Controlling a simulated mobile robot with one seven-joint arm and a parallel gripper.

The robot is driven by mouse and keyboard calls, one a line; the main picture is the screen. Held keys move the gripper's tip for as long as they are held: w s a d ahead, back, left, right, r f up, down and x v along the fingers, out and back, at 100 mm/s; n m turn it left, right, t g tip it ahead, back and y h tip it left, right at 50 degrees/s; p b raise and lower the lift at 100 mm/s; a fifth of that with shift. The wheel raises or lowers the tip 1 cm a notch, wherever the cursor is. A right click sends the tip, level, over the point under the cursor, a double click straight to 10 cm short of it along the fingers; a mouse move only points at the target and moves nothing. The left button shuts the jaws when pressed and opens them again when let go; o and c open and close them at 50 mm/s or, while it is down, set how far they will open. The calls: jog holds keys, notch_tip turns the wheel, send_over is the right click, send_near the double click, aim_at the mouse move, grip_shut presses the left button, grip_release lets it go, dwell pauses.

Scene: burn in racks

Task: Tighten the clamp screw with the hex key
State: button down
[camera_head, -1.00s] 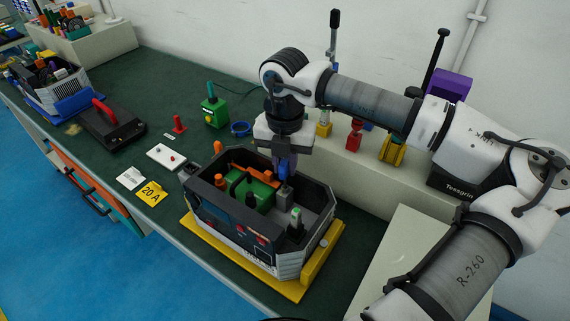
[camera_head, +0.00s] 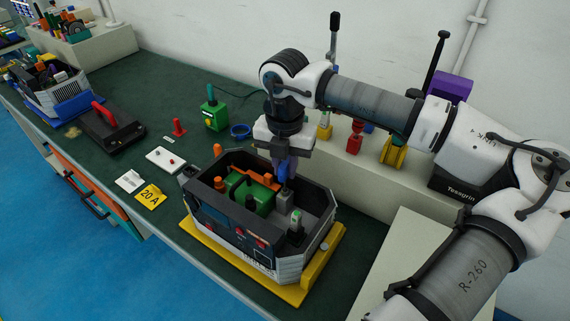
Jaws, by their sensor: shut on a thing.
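My gripper (camera_head: 287,165) points down into the open grey-and-black unit (camera_head: 285,262) and is shut on a blue-handled tool (camera_head: 282,172), which I take to be the hex key. The tool's lower end is above or at a small grey block (camera_head: 284,200) inside the unit; I cannot tell whether it touches. The clamp screw itself is too small or hidden to make out. Beside the block, a green part with orange pieces (camera_head: 257,194) fills the unit's left side. The unit sits on a yellow base (camera_head: 218,253).
A green box (camera_head: 214,116), a blue ring (camera_head: 240,130) and a red peg (camera_head: 179,128) stand behind to the left. A white plate (camera_head: 165,158) and a yellow "20 A" card (camera_head: 150,196) lie left of the unit. A raised ledge (camera_head: 350,173) with several tools is behind.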

jog(key=shift+r, duration=0.75)
dwell(0.9)
jog(key=shift+r, duration=0.6)
dwell(1.2)
